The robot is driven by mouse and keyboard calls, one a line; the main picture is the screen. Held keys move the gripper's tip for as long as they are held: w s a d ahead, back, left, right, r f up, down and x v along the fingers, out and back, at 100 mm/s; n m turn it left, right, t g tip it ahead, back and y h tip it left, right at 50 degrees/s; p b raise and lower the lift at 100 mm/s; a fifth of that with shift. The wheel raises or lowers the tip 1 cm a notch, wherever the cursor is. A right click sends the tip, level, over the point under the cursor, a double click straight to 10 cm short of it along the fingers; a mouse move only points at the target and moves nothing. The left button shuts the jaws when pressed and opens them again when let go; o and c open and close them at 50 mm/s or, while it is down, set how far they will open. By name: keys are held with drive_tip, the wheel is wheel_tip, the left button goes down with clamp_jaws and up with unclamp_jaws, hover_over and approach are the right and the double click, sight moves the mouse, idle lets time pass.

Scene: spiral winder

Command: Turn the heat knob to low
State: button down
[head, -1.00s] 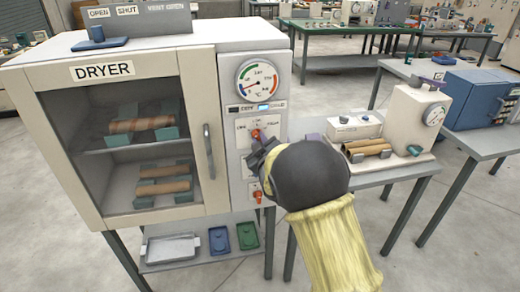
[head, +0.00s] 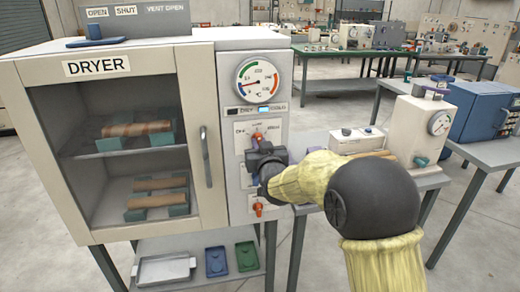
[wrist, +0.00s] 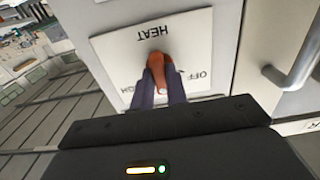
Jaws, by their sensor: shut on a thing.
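The dryer (head: 125,150) stands at the left, its control panel (head: 237,190) on its right front. The heat knob (wrist: 157,62) is orange and sits on a white plate (wrist: 115,58) marked HEAT, seen upside down in the wrist view. OFF reads at the plate's right; a lettered mark at lower left is partly hidden. My gripper (wrist: 160,82) is shut on the heat knob, a dark finger on each side. The knob stands nearly upright in the wrist view; which mark it points to I cannot tell. In the head view my gripper (head: 258,162) covers this knob.
Another orange knob (head: 258,138) sits above my gripper and a third (head: 258,209) below. The dryer door handle (head: 206,157) is left of the panel. A round gauge (head: 259,80) is above. A cream machine (head: 415,128) stands on a table to the right.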

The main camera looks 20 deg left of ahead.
idle(0.3)
drive_tip(key=c, duration=1.4)
unclamp_jaws()
drive_tip(key=shift+s, duration=0.1)
drive_tip(key=b+v, duration=0.3)
drive_tip(key=v, duration=1.4)
drive_tip(key=shift+s, duration=0.15)
